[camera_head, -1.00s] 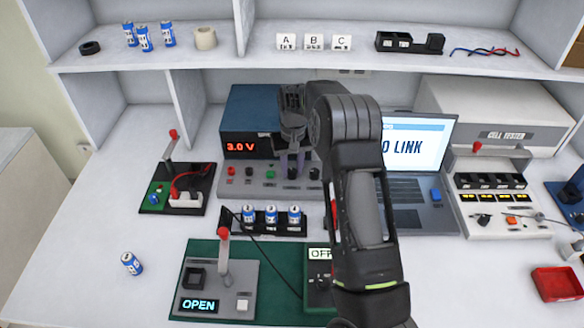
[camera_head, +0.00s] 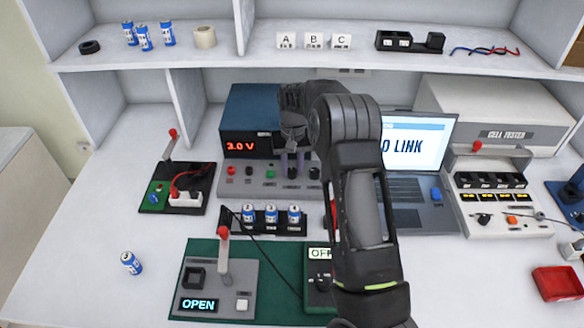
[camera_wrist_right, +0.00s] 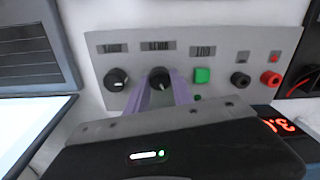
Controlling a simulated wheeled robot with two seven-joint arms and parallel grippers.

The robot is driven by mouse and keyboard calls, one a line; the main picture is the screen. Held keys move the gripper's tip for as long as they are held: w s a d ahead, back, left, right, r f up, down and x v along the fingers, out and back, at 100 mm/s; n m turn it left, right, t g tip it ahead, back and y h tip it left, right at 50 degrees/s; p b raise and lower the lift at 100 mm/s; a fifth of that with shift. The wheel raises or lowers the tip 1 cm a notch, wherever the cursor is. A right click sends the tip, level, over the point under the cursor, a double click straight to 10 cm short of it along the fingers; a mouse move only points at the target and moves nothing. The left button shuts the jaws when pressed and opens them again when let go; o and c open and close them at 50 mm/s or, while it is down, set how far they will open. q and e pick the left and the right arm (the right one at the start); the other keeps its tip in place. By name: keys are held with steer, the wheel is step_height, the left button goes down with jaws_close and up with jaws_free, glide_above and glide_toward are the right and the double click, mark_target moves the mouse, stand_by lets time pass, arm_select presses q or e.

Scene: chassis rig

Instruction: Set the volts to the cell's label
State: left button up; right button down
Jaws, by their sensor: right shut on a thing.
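The blue power supply (camera_head: 250,108) stands at the back middle, and its red display (camera_head: 240,146) reads 3.0 V. My right gripper (camera_head: 292,170) reaches down to its sloped grey front panel. In the right wrist view, the gripper (camera_wrist_right: 162,88) is shut on the middle black knob (camera_wrist_right: 159,73), beside the green button (camera_wrist_right: 202,75). Another black knob (camera_wrist_right: 116,79) is apart from the fingers. My left gripper is out of view.
A rack (camera_head: 235,224) with 3 cells stands before the supply. A green mat (camera_head: 205,249) carries a grey fixture reading OPEN. A laptop (camera_head: 408,190) and cell tester (camera_head: 510,215) stand at right. The table's left side is mostly clear.

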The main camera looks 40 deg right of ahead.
mark_target(292, 170)
steer(key=m+b, duration=0.1)
steer(key=m, duration=0.3)
steer(key=shift+m, duration=0.4)
steer(key=m, duration=1)
steer(key=shift+r+m+p, duration=0.1)
steer(key=shift+m+p, duration=0.25)
steer(key=shift+m, duration=0.05)
steer(key=m+p, duration=0.1)
steer(key=m, duration=0.4)
steer(key=shift+s, duration=0.1)
steer(key=c, duration=1.1)
jaws_free()
steer(key=shift+r+b, duration=0.5)
steer(key=shift+r, duration=3.3)
